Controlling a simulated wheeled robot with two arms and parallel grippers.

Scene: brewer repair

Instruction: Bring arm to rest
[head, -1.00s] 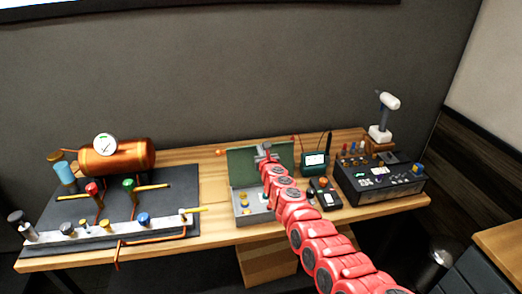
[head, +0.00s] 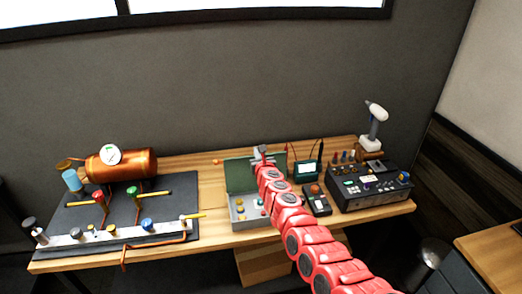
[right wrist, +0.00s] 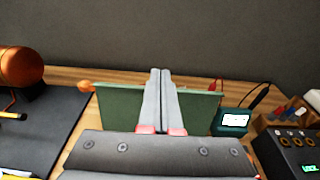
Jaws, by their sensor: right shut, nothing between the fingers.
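My red right arm reaches in from the lower right of the head view, and its gripper (head: 262,152) is in front of the green open lid (head: 239,172) of a grey control box (head: 243,213). In the right wrist view the right gripper's two grey fingers (right wrist: 160,72) lie together, shut and empty, pointing toward the wall. The green lid (right wrist: 118,112) shows on both sides of the fingers. My left gripper is not in view.
A copper boiler rig (head: 128,163) with coloured valves stands on a dark mat at the left. A small teal meter (head: 307,170), a black handheld device (head: 316,202) and a black instrument box (head: 372,190) stand to the right. The wall is behind the table (head: 212,185).

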